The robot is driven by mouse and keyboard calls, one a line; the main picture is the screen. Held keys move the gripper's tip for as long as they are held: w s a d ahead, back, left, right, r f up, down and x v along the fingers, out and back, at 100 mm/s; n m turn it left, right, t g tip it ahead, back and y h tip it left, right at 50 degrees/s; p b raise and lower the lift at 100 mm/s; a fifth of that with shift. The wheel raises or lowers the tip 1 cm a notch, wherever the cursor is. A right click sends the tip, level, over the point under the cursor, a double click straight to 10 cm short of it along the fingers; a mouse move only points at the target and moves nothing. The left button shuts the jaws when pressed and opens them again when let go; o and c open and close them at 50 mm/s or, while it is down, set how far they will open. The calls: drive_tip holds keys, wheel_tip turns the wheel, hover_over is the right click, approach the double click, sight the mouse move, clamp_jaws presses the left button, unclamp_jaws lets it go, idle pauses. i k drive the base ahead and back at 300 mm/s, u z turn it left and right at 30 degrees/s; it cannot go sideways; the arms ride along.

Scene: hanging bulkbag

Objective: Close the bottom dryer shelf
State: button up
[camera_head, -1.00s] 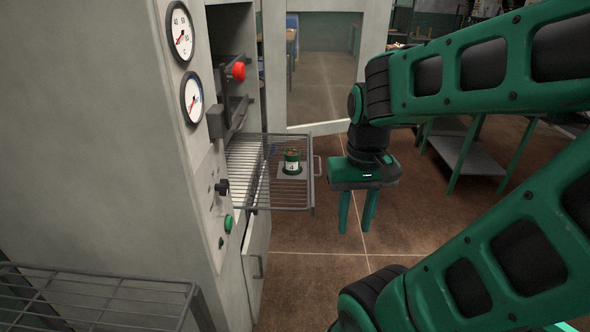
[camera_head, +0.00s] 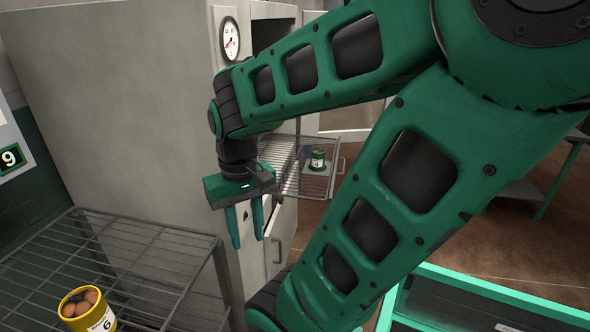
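The dryer (camera_head: 130,110) is a tall grey cabinet at the left and centre. Its wire shelf (camera_head: 322,186) sticks out of the open front, with a green can (camera_head: 317,158) on it. My gripper (camera_head: 246,238) hangs fingers down in front of the dryer's side, left of the extended shelf in the picture. Its two green fingers are apart with nothing between them. My arm hides much of the dryer's front and part of the shelf's left end.
A wire rack (camera_head: 150,262) stands at the lower left, holding a yellow can (camera_head: 87,309) with brown round contents. A dryer door (camera_head: 345,110) stands open behind the shelf. A lower panel with a handle (camera_head: 278,252) is below the shelf. Brown floor (camera_head: 500,262) is at the right.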

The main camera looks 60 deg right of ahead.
sight(326, 172)
drive_tip(key=u, duration=0.3)
drive_tip(key=k, duration=1.15)
drive_tip(key=z, duration=1.8)
drive_tip(key=i, duration=1)
drive_tip(key=u, duration=0.5)
